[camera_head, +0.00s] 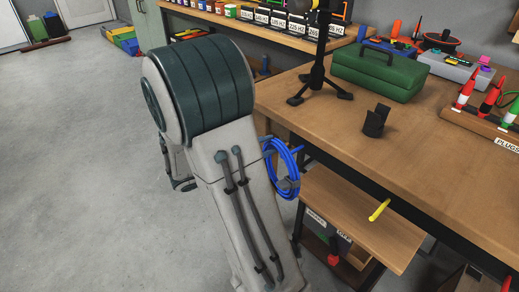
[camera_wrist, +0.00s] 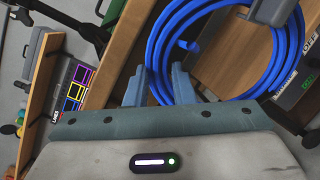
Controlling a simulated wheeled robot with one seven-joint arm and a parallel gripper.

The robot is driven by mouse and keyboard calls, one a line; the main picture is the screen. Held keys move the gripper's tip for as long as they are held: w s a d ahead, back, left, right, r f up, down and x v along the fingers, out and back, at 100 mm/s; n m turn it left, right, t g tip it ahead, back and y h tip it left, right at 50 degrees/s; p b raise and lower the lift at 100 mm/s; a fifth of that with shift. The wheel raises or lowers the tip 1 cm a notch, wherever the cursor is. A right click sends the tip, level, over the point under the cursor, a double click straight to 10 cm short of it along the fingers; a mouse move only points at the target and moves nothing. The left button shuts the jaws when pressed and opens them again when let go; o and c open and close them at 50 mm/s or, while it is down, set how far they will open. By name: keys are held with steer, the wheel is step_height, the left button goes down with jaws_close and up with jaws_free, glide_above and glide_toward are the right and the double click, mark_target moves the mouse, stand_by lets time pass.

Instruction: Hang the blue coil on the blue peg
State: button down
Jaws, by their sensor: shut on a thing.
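The blue coil (camera_head: 280,168) is a ring of several loops, held at the front edge of the workbench beside my arm. In the wrist view the coil (camera_wrist: 157,44) fills the upper right. My gripper (camera_wrist: 159,78) is shut on the coil's near left side, its two fingers on either side of the strands. The blue peg (camera_head: 297,150) sticks out near the bench's front edge, by the coil's upper right. In the wrist view the peg's end (camera_wrist: 188,46) shows inside the ring's outline. I cannot tell whether the ring is around the peg or only in front of it. My arm hides part of the coil in the head view.
A yellow peg (camera_head: 379,210) sticks out to the right, over a lower wooden shelf (camera_head: 345,225). On the workbench (camera_head: 440,165) stand a green toolbox (camera_head: 378,70), a black stand (camera_head: 318,80) and a black holder (camera_head: 376,121). Open floor lies left.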

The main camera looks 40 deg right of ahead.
mark_target(267, 148)
steer(key=shift+w+d+f, duration=0.1)
steer(key=shift+d, duration=0.95)
steer(key=shift+d+f+b, duration=0.6)
steer(key=shift+f, duration=0.1)
steer(key=c, duration=1.1)
jaws_free()
steer(key=shift+c, duration=0.2)
